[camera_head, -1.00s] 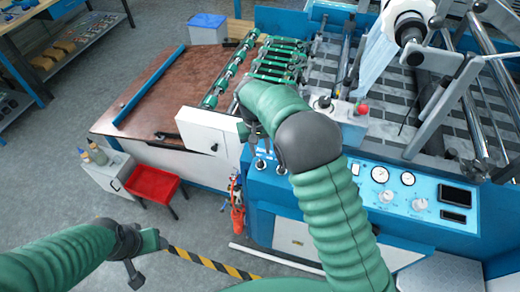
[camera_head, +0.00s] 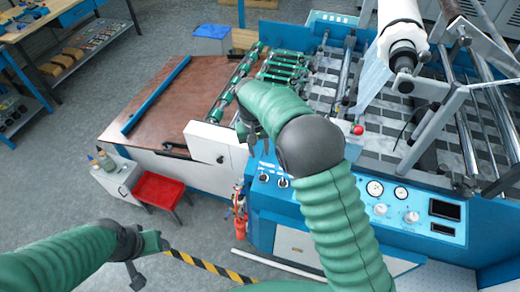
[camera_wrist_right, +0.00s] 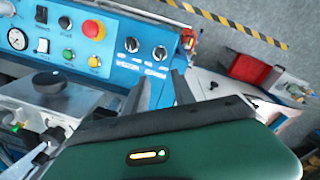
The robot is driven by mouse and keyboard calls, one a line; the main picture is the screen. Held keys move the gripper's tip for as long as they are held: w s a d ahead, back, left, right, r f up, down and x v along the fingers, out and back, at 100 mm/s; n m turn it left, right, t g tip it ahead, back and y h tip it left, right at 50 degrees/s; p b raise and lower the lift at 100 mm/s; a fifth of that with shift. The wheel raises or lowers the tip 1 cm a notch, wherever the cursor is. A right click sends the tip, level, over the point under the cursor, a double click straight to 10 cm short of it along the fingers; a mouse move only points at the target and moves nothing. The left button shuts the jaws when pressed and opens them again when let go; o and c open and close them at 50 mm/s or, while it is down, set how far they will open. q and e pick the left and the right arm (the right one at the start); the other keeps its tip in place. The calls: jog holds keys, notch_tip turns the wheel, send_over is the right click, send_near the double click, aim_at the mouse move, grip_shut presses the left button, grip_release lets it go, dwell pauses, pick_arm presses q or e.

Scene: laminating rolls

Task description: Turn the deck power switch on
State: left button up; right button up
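The blue control panel (camera_wrist_right: 75,55) carries two black rotary switches, one (camera_wrist_right: 131,44) left of the other (camera_wrist_right: 160,53). The labels are too small to read, so I cannot tell which is the deck power switch. The rotary switches also show in the head view (camera_head: 264,178). My right gripper (camera_wrist_right: 160,88) has its fingers apart with nothing between them, near the rotary switches and not visibly touching. My left gripper (camera_head: 145,256) hangs over the floor, away from the machine.
The laminating machine (camera_head: 340,90) with rollers fills the right side. A brown table (camera_head: 185,95) adjoins it at left. A red stool (camera_head: 158,190) and a small white cabinet (camera_head: 118,180) stand below. Yellow-black tape (camera_head: 210,265) crosses the floor.

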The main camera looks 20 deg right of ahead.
notch_tip(320, 180, up, 7)
jog(key=a+p, duration=0.1)
jog(key=p, duration=0.4)
jog(key=shift+p, duration=0.45)
jog(key=shift+w, duration=0.1)
notch_tip(320, 180, up, 17)
jog(key=a+b, duration=0.1)
jog(key=b, duration=0.1)
jog(key=shift+a+f, duration=0.15)
jog(key=shift+a, duration=0.25)
